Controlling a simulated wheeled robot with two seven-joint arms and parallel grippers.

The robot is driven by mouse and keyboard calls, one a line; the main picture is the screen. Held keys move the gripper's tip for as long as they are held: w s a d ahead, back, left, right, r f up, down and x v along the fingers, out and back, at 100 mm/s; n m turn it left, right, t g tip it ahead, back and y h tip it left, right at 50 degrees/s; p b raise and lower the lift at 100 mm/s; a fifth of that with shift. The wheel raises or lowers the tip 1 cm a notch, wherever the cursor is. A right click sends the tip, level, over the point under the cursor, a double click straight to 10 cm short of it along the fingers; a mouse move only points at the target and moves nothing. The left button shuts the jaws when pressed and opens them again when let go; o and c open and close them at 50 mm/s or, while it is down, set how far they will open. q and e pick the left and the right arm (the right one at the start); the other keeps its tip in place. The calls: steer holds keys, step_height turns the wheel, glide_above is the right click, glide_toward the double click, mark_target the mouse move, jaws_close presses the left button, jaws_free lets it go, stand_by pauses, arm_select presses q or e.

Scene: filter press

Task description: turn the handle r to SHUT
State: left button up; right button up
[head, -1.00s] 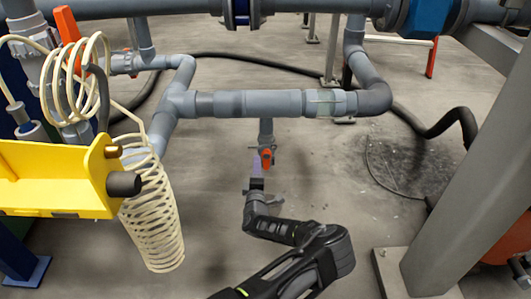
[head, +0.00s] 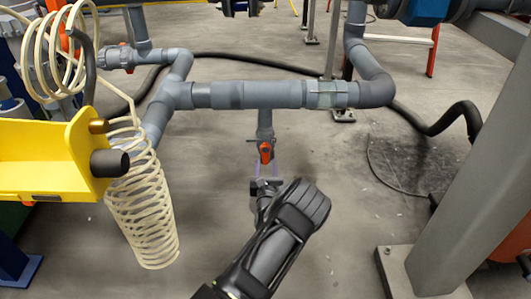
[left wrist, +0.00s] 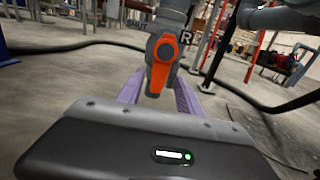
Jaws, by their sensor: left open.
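Handle r (head: 265,152) is a small orange handle on a grey valve that hangs from the middle of the horizontal grey pipe. My left gripper (head: 266,171) is open just below and in front of the handle in the head view. In the left wrist view its two purple fingers (left wrist: 159,84) stand apart, one on each side of the handle's lower end; I cannot tell whether they touch it. My right gripper is not in view.
The grey pipe (head: 235,95) runs above the valve. A yellow bracket (head: 45,160) and a coiled cream hose (head: 145,215) stand at the left. A grey steel post (head: 465,180) rises at the right. A black hose (head: 440,128) lies behind. The floor around the valve is clear.

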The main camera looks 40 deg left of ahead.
mark_target(266, 157)
arm_select(q)
steer(key=b+x, duration=0.1)
steer(key=x, duration=0.1)
steer(key=b+x, duration=0.1)
steer(key=x, duration=0.1)
steer(key=shift+w+a+f, duration=0.2)
steer(key=shift+f, duration=0.05)
steer(key=shift+w+a+r, duration=0.1)
steer(key=shift+w+a, duration=0.1)
steer(key=shift+w, duration=0.1)
jaws_close()
stand_by(1.0)
